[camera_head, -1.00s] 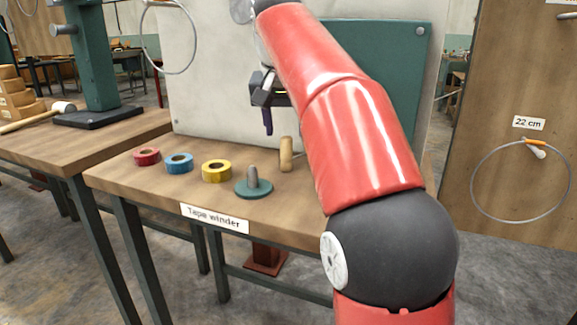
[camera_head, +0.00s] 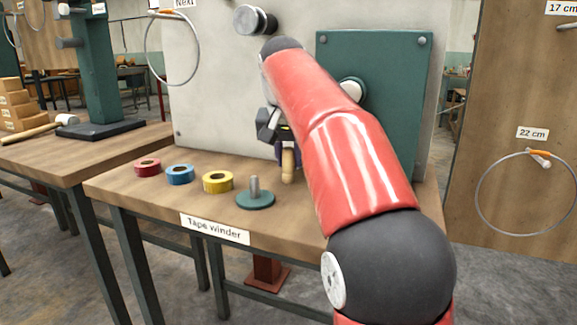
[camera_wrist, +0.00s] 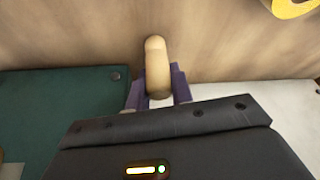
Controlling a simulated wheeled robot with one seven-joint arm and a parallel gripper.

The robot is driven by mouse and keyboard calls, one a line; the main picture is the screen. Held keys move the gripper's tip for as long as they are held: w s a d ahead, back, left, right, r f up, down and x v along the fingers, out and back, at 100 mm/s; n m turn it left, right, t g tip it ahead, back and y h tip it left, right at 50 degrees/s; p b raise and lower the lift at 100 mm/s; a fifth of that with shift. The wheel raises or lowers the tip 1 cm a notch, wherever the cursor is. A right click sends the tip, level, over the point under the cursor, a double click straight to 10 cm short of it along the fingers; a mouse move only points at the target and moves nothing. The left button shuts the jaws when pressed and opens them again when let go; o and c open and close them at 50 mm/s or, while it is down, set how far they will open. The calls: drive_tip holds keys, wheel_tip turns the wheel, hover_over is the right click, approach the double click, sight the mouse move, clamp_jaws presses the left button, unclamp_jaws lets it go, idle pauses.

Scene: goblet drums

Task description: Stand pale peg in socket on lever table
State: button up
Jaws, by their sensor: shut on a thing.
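The pale peg (camera_head: 288,167) is a short rounded wooden piece. It is upright at or just above the back of the tape winder table (camera_head: 160,205), and I cannot tell if its foot touches. My gripper (camera_head: 283,150) reaches down from above and is shut on its upper part, with purple fingers on both sides. In the wrist view the peg (camera_wrist: 157,62) sticks out between the fingers of my gripper (camera_wrist: 158,92). I cannot make out a socket or a table marked as the lever table.
A green disc with a grey pin (camera_head: 255,195) stands left of the peg. Red (camera_head: 147,168), blue (camera_head: 180,174) and yellow (camera_head: 218,181) tape rolls lie further left. A pale upright panel (camera_head: 215,90) rises behind. Another table (camera_head: 45,165) at left holds a mallet and green column.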

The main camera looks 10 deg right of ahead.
clamp_jaws()
drive_tip(key=shift+r, duration=0.1)
